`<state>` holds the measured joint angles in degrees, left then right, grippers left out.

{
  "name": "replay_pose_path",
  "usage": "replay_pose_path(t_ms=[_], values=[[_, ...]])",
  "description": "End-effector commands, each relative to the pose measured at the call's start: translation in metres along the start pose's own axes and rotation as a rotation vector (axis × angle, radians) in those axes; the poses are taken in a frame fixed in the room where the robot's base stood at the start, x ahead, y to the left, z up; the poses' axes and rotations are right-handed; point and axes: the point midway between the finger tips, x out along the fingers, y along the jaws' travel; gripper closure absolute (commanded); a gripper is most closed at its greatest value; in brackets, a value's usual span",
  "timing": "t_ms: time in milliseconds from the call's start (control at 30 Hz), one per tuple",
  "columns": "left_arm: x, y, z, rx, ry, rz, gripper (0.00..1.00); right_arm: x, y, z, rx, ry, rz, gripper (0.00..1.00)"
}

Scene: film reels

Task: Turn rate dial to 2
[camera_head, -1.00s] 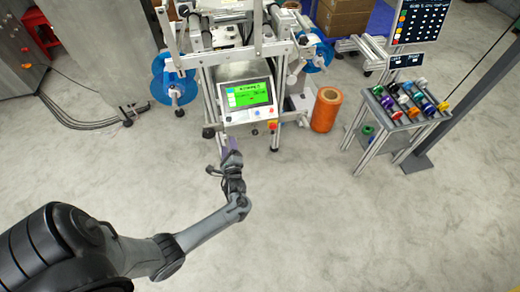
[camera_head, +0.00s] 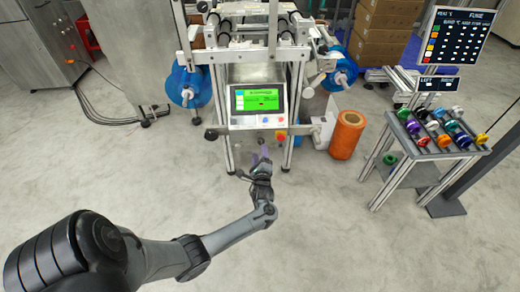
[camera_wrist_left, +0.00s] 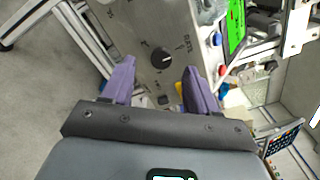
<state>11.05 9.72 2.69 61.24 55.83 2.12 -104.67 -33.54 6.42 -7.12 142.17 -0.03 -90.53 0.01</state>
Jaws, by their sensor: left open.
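The rate dial (camera_wrist_left: 162,57) is a round black knob on a grey metal panel (camera_wrist_left: 140,25), beside the printed word RATE and small scale marks in the left wrist view. Its exact setting is too small to read for sure. My left gripper (camera_wrist_left: 160,70) is open, its two purple fingers on either side of the dial in that picture and apart from it. In the head view my left gripper (camera_head: 261,157) is low in front of the machine, below the console with the green screen (camera_head: 257,99). The dial cannot be made out there. My right gripper is not in view.
Blue and red buttons sit beside the screen in the left wrist view. An orange spool (camera_head: 347,135) stands right of the machine. A rack of coloured reels (camera_head: 435,130) and a dark sign board (camera_head: 455,38) are farther right. The floor in front is clear.

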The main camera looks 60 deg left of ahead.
Motion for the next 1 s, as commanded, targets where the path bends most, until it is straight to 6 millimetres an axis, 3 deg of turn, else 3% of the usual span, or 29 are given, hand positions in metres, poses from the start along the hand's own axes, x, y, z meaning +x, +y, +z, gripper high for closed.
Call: replay_pose_path(t_ms=[100,333,800,1000], values=[[0.020,0.003,-0.003,-0.002,-0.001,-0.002,0.41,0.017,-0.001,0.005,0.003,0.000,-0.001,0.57],[0.046,0.002,-0.002,-0.002,-0.001,0.000,0.41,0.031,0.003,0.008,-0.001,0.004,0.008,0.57],[0.055,0.000,-0.001,-0.001,0.001,0.001,0.41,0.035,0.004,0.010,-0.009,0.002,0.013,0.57],[0.055,0.000,-0.001,-0.001,0.001,0.001,0.72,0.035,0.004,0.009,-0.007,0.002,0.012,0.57]])
